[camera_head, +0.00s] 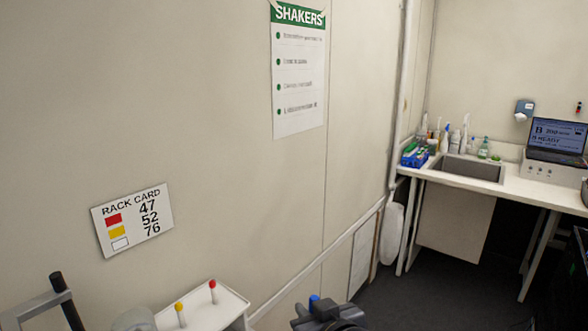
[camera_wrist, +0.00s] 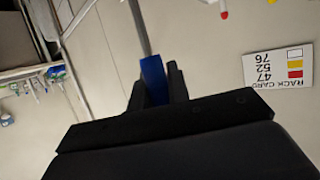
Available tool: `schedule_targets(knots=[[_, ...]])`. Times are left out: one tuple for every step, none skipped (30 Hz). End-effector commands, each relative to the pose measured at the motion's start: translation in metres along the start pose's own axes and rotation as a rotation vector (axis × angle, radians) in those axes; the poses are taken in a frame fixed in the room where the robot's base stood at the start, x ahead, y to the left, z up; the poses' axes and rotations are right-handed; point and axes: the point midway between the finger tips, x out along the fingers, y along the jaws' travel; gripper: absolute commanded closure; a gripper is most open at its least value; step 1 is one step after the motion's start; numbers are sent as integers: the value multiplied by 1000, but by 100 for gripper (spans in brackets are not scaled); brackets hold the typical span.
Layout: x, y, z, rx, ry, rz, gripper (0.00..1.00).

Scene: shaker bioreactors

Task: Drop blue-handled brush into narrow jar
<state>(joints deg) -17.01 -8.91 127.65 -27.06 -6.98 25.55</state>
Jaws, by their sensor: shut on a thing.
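My gripper (camera_wrist: 158,90) is shut on the blue handle of the brush (camera_wrist: 152,70) in the wrist view. The handle stands between the two dark fingers, and the brush's far end is not clear. In the head view my gripper (camera_head: 328,318) shows only in part at the bottom edge, with a bit of the blue handle (camera_head: 314,299) above it. I cannot make out the narrow jar for certain in either view.
A white stand (camera_head: 205,308) at the bottom left holds a yellow-topped and a red-topped stick. A rack card (camera_head: 132,219) and a SHAKERS poster (camera_head: 298,75) hang on the wall. A sink counter (camera_head: 520,190) with bottles and a laptop (camera_head: 557,137) stands at the far right.

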Motion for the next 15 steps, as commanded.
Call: schedule_targets(knots=[[0,0,1,0,1,0,100],[0,0,1,0,1,0,100],[0,0,0,0,1,0,100],[0,0,0,0,1,0,100],[0,0,0,0,1,0,100],[0,0,0,0,1,0,100],[0,0,0,0,1,0,100],[0,0,0,0,1,0,81],[0,0,0,0,1,0,78],[0,0,0,0,1,0,76],[0,0,0,0,1,0,73],[0,0,0,0,1,0,70],[0,0,0,0,1,0,67],[0,0,0,0,1,0,65],[0,0,0,0,1,0,62]])
